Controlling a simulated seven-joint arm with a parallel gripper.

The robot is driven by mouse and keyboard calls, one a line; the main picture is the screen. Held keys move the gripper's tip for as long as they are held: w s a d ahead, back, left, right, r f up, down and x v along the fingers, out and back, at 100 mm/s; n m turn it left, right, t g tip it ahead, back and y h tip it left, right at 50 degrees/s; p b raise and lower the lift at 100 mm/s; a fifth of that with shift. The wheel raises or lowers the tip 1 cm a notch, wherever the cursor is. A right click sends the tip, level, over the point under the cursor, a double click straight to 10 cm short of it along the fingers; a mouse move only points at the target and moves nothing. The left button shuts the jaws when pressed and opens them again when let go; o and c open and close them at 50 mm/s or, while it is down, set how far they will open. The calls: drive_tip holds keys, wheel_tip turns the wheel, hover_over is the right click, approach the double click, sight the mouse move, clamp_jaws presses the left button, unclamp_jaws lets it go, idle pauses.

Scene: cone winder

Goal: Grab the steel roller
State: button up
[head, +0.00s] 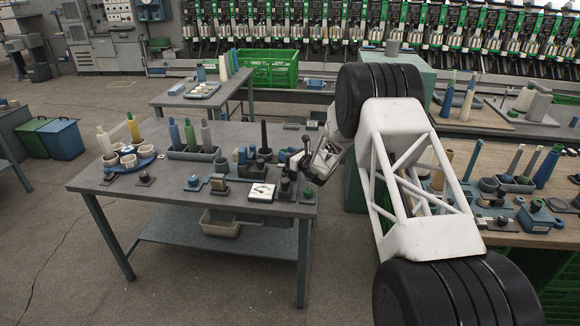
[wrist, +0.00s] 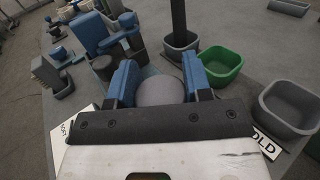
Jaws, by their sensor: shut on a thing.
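In the wrist view, my gripper (wrist: 159,72) has its two blue fingers closed on the sides of a smooth grey round piece, which looks like the steel roller (wrist: 160,92). Its rounded end shows between the fingers; the dark palm bar hides the near part. In the head view, my gripper (head: 296,168) is low over the right end of the grey-blue table (head: 150,193). The roller cannot be made out there. Whether it touches the surface below is not clear.
In the wrist view, a green bowl (wrist: 220,64) and a grey bowl (wrist: 291,104) stand right of the fingers, with a black rod (wrist: 178,18) beyond. A blue block (wrist: 92,34) and dark cylinder (wrist: 104,66) stand close on the left. A white dial box (head: 261,192) sits nearby.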

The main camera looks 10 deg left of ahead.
drive_tip(key=shift+r, duration=0.1)
drive_tip(key=shift+r, duration=4.95)
